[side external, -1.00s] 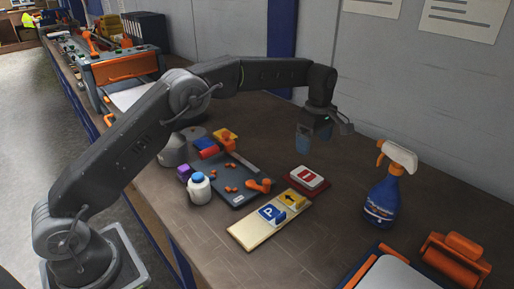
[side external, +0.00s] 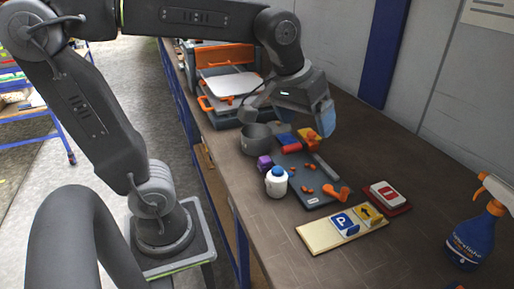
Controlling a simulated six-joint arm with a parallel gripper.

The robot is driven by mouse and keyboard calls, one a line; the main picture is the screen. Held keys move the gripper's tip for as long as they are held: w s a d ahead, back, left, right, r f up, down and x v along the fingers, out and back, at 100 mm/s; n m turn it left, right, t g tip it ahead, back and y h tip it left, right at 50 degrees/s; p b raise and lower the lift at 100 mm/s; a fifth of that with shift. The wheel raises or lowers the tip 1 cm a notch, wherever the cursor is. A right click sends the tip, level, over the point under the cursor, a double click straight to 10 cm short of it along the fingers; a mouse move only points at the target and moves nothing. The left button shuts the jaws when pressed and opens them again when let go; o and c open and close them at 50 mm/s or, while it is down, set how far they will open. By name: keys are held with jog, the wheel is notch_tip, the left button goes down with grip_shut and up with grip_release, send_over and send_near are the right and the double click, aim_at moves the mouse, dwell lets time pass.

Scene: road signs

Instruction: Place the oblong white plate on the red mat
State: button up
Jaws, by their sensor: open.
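A dark red mat (side external: 401,209) lies on the bench at the right. On it sits a small white-rimmed plate (side external: 379,188) with a red face and a pale bar mark. A long cream board (side external: 315,238) lies in front of it, bearing a blue P sign (side external: 343,222) and a yellow arrow sign (side external: 369,213). I cannot tell for sure which piece is the oblong white plate. My gripper (side external: 322,122) is open above the far end of the dark tray, near the yellow and orange block, well to the left of the mat. I see nothing held between its fingers.
The dark tray (side external: 310,197) holds small orange pieces. A white bottle (side external: 277,182), purple block (side external: 265,162) and grey pot (side external: 256,138) stand to its left. A blue spray bottle (side external: 472,240) stands at the right. The bench front is clear.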

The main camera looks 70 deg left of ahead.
jog(key=s+f+m+t, duration=0.1)
jog(key=s+f+m, duration=0.3)
jog(key=s, duration=0.5)
jog(key=shift+s+a+f, duration=0.25)
jog(key=shift+f, duration=0.25)
dwell(0.4)
